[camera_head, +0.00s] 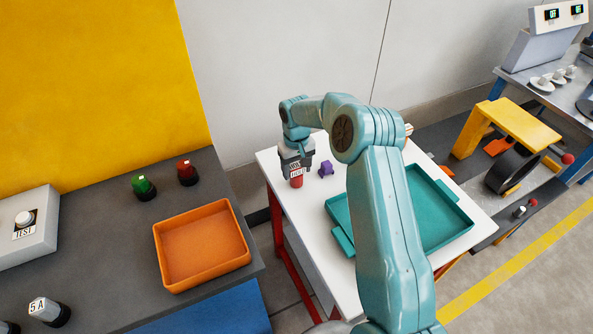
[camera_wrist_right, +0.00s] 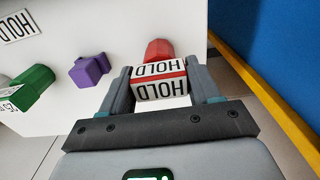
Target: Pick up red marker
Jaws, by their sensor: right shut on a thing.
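The red marker (camera_head: 297,182) shows below my right gripper (camera_head: 296,169) in the head view, at the left part of the white table (camera_head: 284,157). In the right wrist view the marker (camera_wrist_right: 158,48) has a red block end and white labels reading HOLD, with a red band between them. My right gripper's fingers (camera_wrist_right: 158,82) are on both sides of the labelled part, shut on it. Whether its lower end touches the table is unclear. My left gripper is not in view.
A purple piece (camera_head: 326,169) stands close beside the gripper. A green piece (camera_wrist_right: 32,86) shows in the wrist view. A teal tray (camera_head: 462,204) lies on the table, partly behind my right arm. An orange tray (camera_head: 158,246) sits on the dark bench (camera_head: 100,235) at left.

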